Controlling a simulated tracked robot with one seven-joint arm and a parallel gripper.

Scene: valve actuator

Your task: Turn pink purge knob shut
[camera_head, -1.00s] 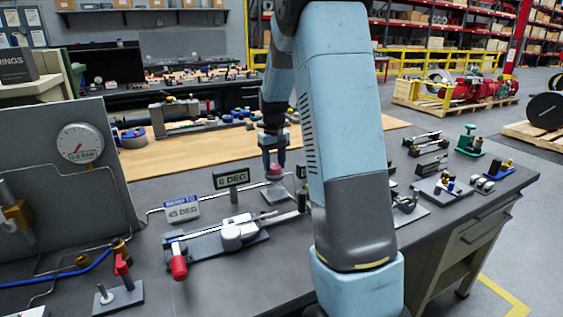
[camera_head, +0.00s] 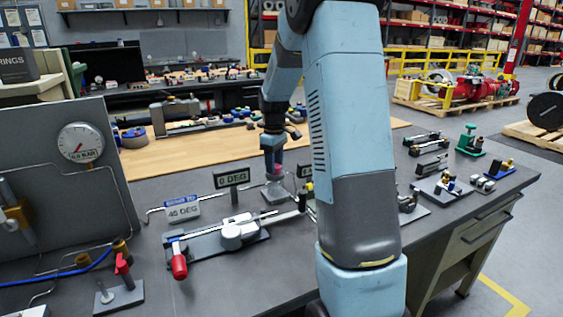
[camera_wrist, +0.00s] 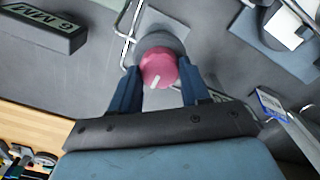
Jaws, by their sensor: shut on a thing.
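The pink purge knob (camera_wrist: 159,68) is round, with a pale line mark pointing down and left in the wrist view. It sits on a grey round body (camera_wrist: 160,42). My gripper (camera_wrist: 160,82) has its two blue fingers shut on the knob, one on each side. Only a little pink shows between the fingers there, and the mark is hidden.
A tube bender (camera_head: 232,232) with a red handle lies in front of my gripper. A panel with a gauge (camera_head: 81,143) is farther left. Thin metal tubing runs beside the knob.

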